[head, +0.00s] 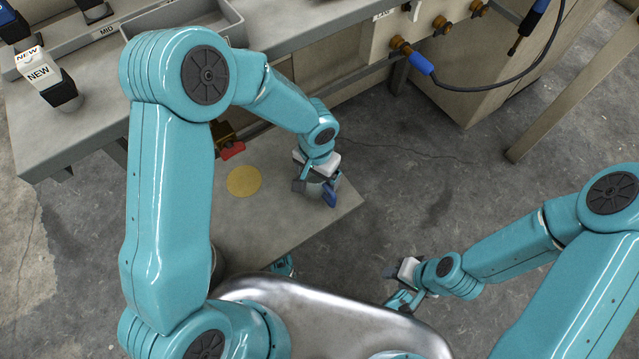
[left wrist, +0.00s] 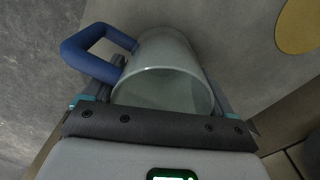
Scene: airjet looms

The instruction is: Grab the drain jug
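The drain jug is a grey, see-through cup with a blue handle. In the head view the jug (head: 331,194) is near the right corner of a low grey platform, partly covered by my left gripper (head: 318,187). In the left wrist view the jug (left wrist: 165,85) has its open top towards the camera and its handle at upper left. My left gripper's fingers (left wrist: 163,95) lie along both sides of the jug, very close to its wall; whether they press on it I cannot tell. My right gripper (head: 396,286) is low in the head view, away from the jug, apparently empty.
The low platform (head: 290,215) has a yellow disc (head: 244,181) on it, with a red part (head: 232,150) behind. A workbench (head: 70,130) with a box labelled NEW (head: 45,80) is at upper left. A blue-ended hose (head: 421,63) hangs at upper right. Bare floor lies right.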

